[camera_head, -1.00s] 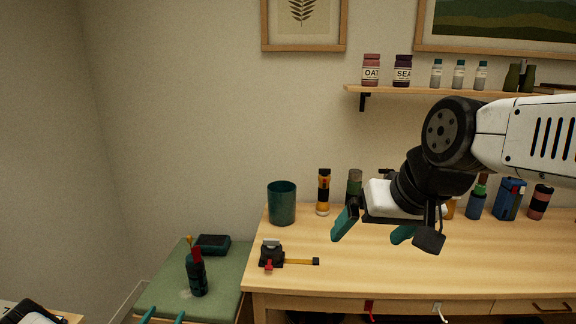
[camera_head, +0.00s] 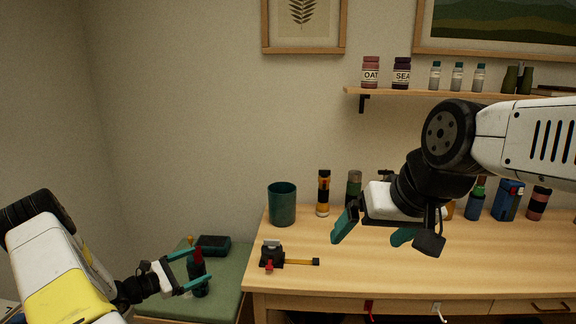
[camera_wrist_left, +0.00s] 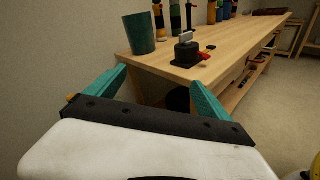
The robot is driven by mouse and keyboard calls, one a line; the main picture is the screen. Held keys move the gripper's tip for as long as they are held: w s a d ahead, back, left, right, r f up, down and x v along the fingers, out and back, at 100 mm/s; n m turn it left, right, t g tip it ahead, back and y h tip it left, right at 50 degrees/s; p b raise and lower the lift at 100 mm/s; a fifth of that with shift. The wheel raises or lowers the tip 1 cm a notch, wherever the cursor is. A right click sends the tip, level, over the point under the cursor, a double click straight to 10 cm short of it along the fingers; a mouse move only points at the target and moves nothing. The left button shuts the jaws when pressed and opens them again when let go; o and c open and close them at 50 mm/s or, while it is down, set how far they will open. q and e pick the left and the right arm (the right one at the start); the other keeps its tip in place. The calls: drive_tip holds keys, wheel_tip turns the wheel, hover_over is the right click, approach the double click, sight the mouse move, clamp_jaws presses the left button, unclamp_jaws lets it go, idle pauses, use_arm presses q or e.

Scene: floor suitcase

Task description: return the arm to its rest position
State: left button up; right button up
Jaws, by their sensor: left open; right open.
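My left gripper (camera_head: 202,263) is open at the lower left of the head view, in front of the green-topped low surface. A dark bottle with a red top (camera_head: 198,268) shows at its teal fingers; whether they touch it cannot be told. In the left wrist view the two teal fingers (camera_wrist_left: 158,92) stand apart with nothing seen between them. My right gripper (camera_head: 374,232) is open and empty, its fingers pointing down over the wooden table (camera_head: 350,265).
A dark box (camera_head: 213,246) lies on the green surface (camera_head: 232,275).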

use_arm(q)
drive_tip(key=s+d+r+m+g+y, duration=0.1)
drive_tip(key=s+d+r+m+g, duration=0.5)
drive_tip(key=r, duration=0.4)
drive_tip(key=s+d+r+m+g, duration=0.3)
drive_tip(key=d+r+m, duration=0.3)
drive_tip(key=d+r, duration=0.35)
drive_tip(key=s+r+m+t+y, duration=0.1)
drive_tip(key=s+r+m+y, duration=0.3)
drive_tip(key=s, duration=0.6)
drive_tip(key=s+r+m+t+y, duration=0.2)
drive_tip(key=s+r+m+y, duration=0.2)
drive_tip(key=s+r+m, duration=0.3)
wheel_tip(320, 180, up, 2)
drive_tip(key=s, duration=0.2)
drive_tip(key=shift+s+d+r, duration=0.25)
drive_tip(key=shift+s+d, duration=0.15)
